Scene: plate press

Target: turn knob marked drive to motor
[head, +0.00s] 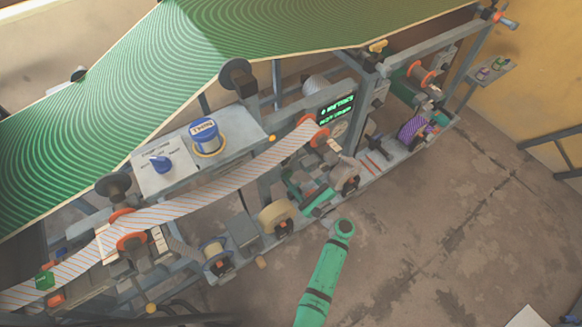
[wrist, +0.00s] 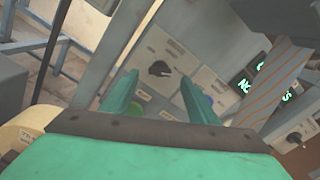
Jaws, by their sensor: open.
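In the wrist view a dark knob (wrist: 160,68) sits on a pale grey panel (wrist: 150,45), with small labels around it too blurred to read. I cannot tell whether this is the knob marked drive, nor which way it is set. My gripper (wrist: 158,78) is open, its two green fingers spread. The knob appears between the fingertips in the picture, with the panel beyond; no contact shows. In the head view my green arm (head: 322,275) reaches toward the press from the front. My fingers cannot be made out clearly there.
A second dark knob (wrist: 294,137) is at the right of the wrist view, near a striped web and a green-lit display (wrist: 246,84). Floor (head: 440,240) at right is clear.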

